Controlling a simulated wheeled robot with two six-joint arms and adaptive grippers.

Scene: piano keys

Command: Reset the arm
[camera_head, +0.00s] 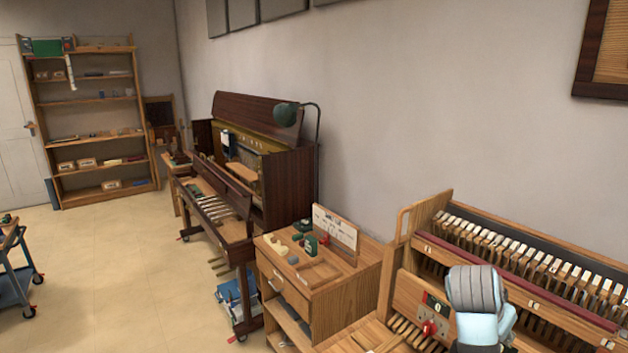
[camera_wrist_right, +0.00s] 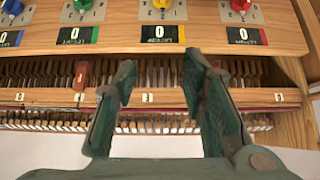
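My right gripper (camera_wrist_right: 160,85) is open in the right wrist view, its two dark green fingers apart with nothing between them. Beyond the fingers are a wooden front board and a row of piano keys (camera_wrist_right: 60,72). In the head view, a light grey and pale blue part of my arm (camera_head: 480,300) stands in front of the wooden key rack (camera_head: 440,253) at the lower right. The right fingertips cannot be made out there. My left gripper is in neither view.
Knobs, including a green one (camera_wrist_right: 83,4), sit on a wooden panel above dark labels reading 0. In the head view, a wooden cabinet (camera_head: 297,288) with small tools stands left of the rack. An open upright piano (camera_head: 285,180) and a shelf (camera_head: 95,148) stand farther back.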

